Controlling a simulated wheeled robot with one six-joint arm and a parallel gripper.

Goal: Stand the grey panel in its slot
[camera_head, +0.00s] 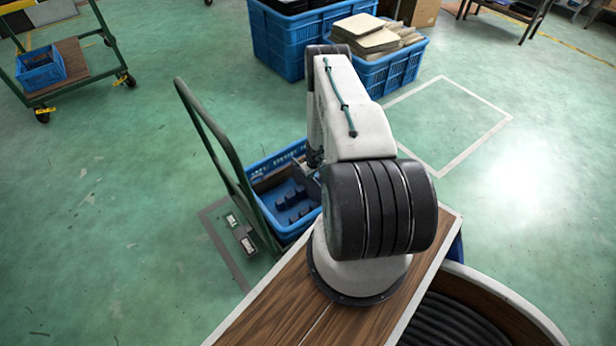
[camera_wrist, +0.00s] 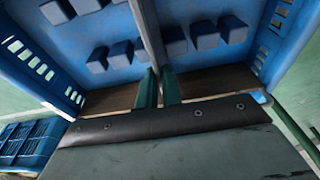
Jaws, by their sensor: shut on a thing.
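My gripper (camera_wrist: 158,88) is shut on the grey panel (camera_wrist: 148,28). In the wrist view, the panel shows nearly edge-on as a thin strip running up from between the green fingers. It passes between blue blocks on its left (camera_wrist: 120,53) and on its right (camera_wrist: 204,36). Whether its lower edge is seated in a slot or above it cannot be told. In the head view, my arm hides most of the gripper and panel. The blue crate (camera_head: 268,160) with the blue blocks (camera_head: 290,196) stands to the left of my arm.
A green cart handle (camera_head: 213,128) rises along the crate's left side. A large blue crate (camera_head: 285,45) and a blue crate of tan pieces (camera_head: 400,68) stand behind. Another cart with a small blue crate (camera_head: 40,70) is at upper left. Open floor lies at right.

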